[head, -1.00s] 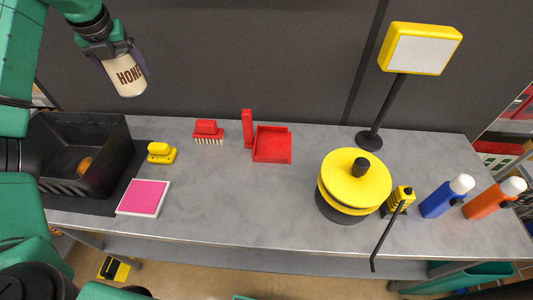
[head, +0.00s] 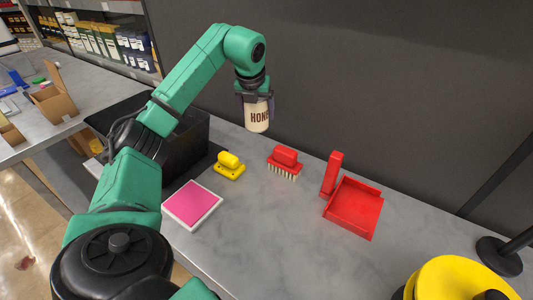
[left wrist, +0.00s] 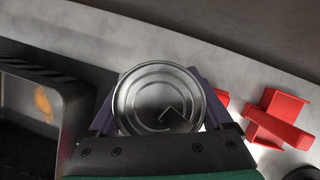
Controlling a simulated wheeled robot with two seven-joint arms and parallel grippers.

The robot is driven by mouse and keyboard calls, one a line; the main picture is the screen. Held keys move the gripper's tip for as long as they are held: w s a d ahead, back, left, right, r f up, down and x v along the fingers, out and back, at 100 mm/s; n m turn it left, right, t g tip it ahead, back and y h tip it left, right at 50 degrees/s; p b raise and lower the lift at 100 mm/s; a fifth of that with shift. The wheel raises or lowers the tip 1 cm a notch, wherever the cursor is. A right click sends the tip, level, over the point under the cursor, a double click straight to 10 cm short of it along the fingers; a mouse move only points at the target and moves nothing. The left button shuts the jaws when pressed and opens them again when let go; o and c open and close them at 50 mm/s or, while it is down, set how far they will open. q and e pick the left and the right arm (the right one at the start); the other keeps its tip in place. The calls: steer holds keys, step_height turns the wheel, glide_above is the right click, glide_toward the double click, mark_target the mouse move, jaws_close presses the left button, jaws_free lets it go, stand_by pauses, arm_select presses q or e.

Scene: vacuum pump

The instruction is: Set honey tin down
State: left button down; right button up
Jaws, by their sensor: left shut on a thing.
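The honey tin (head: 257,117) is a cream cylinder with dark "HONEY" lettering, partly cut off, near the back edge of the counter (head: 270,230). My left gripper (head: 256,102) is shut on it from above, one finger on each side. The tin is about upright and looks to be above the counter; its exact gap to the surface cannot be told. In the left wrist view its round metal lid (left wrist: 158,98) shows between the fingers, and its base is hidden. My right gripper is not in view.
A black bin (head: 185,145) stands left of the tin. A yellow brush (head: 229,166), a red brush (head: 285,160), a red dustpan (head: 354,207) and a pink-topped pad (head: 192,205) lie on the counter. Bare counter lies in front of the red brush.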

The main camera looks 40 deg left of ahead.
mark_target(254, 128)
arm_select(q)
step_height(254, 128, down, 13)
steer(key=shift+f+p, duration=0.1)
steer(key=shift+p, duration=0.5)
steer(key=shift+f, duration=0.1)
jaws_free()
steer(key=shift+s+r, duration=0.1)
steer(key=shift+r, duration=0.3)
steer(key=b+v, duration=0.2)
steer(key=v, duration=0.9)
steer(key=shift+s+r, duration=0.15)
